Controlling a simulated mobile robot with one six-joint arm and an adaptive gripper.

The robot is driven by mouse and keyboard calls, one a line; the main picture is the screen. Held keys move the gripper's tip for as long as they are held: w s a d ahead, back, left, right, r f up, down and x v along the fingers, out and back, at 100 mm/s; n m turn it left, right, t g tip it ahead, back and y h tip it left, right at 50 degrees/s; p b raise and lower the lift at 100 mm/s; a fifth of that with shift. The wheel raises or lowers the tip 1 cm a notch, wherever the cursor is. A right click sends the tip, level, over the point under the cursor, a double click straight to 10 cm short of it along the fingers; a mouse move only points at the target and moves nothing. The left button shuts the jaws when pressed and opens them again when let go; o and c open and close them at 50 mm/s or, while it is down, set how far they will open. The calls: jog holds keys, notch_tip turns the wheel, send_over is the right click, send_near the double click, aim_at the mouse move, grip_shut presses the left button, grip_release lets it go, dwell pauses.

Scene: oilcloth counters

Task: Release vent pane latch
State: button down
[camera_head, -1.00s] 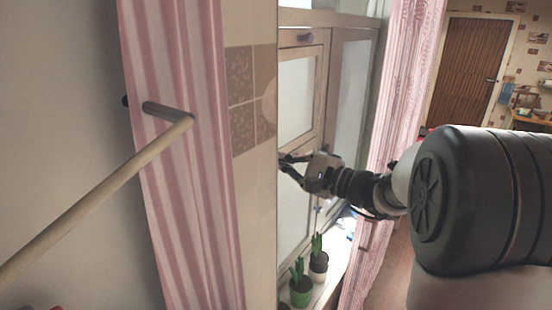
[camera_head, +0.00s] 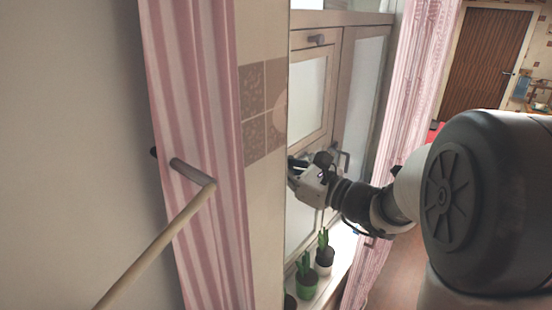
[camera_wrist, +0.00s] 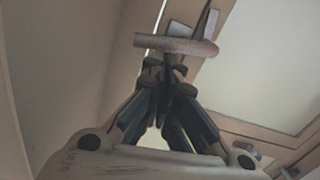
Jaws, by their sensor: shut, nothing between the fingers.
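The window has a small framed vent pane (camera_head: 310,95) in its upper part. In the wrist view a latch (camera_wrist: 177,45), a brownish bar on a grey plate, sits on the window frame. My gripper (camera_wrist: 172,72) is shut and empty, its fingertips just below the latch bar; I cannot tell whether they touch it. In the head view my gripper (camera_head: 293,172) is in front of the lower part of the vent pane's frame and hides the latch area.
A dark handle (camera_head: 343,160) is on the window right of my gripper, and a knob (camera_head: 317,39) is above the pane. Potted plants (camera_head: 307,285) stand on the sill below. Pink curtains (camera_head: 195,100) hang at both sides; a wooden rod (camera_head: 160,245) is at left.

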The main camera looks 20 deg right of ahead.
jog(key=shift+s+a+r+m, duration=0.15)
jog(key=shift+a+r+m, duration=0.1)
jog(key=shift+r+m, duration=0.05)
jog(key=shift+r, duration=0.1)
dwell(0.6)
jog(key=s+d+f+b, duration=0.3)
jog(key=s+d, duration=0.3)
jog(key=s, duration=0.2)
jog(key=shift+s+d+f+b, duration=0.2)
jog(key=shift+s+f+b, duration=0.2)
jog(key=shift+f, duration=0.3)
